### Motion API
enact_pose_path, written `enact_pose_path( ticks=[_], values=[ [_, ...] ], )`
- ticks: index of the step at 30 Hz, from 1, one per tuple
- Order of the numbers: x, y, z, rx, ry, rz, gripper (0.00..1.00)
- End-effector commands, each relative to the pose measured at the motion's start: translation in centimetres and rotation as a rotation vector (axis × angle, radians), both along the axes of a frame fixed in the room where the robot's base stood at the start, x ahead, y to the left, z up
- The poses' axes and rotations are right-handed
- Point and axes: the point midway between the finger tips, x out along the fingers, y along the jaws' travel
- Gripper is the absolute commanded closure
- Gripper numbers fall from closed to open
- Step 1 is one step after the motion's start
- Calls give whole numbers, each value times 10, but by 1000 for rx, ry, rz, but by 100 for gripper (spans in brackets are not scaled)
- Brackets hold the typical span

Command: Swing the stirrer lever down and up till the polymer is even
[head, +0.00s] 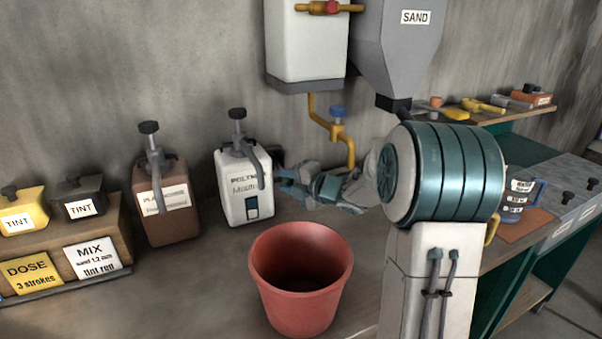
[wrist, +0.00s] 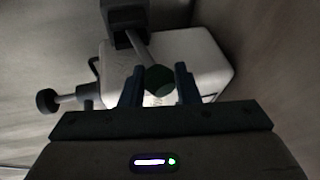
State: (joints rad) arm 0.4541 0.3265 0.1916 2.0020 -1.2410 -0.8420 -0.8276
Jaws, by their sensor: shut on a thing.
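The white polymer jug (head: 243,190) stands upright on the bench, with a black-knobbed pump (head: 238,125) on top. Its front has a label and a small dark window. My gripper (head: 283,178) is at the jug's right side, reaching in from the right. In the wrist view, the stirrer lever (wrist: 142,50) is a thin rod running from a dark mount to a dark green knob (wrist: 159,79). The fingers of my gripper (wrist: 160,84) are shut on this knob, one on each side. In the head view, the lever is hidden by the gripper. The polymer's evenness cannot be told.
A red bucket (head: 301,285) stands open on the bench below my arm. A brown jug (head: 166,205) stands left of the polymer jug. A yellow pipe with a blue valve (head: 338,122) hangs just behind my gripper. Tint containers (head: 80,200) sit far left.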

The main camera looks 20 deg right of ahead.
Motion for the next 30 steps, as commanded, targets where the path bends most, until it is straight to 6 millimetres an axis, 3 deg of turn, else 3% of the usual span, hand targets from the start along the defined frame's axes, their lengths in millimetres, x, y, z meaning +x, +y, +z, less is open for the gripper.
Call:
enact_pose_path(
  ticks=[10,26,27,29,30],
  values=[
    [0,0,18,0,-13,0,100],
    [1,-1,22,1,-16,-2,100],
    [1,-1,22,1,-16,-2,66],
    [1,-1,22,1,-16,-1,51],
    [0,-1,21,1,-15,-1,51]
  ],
)
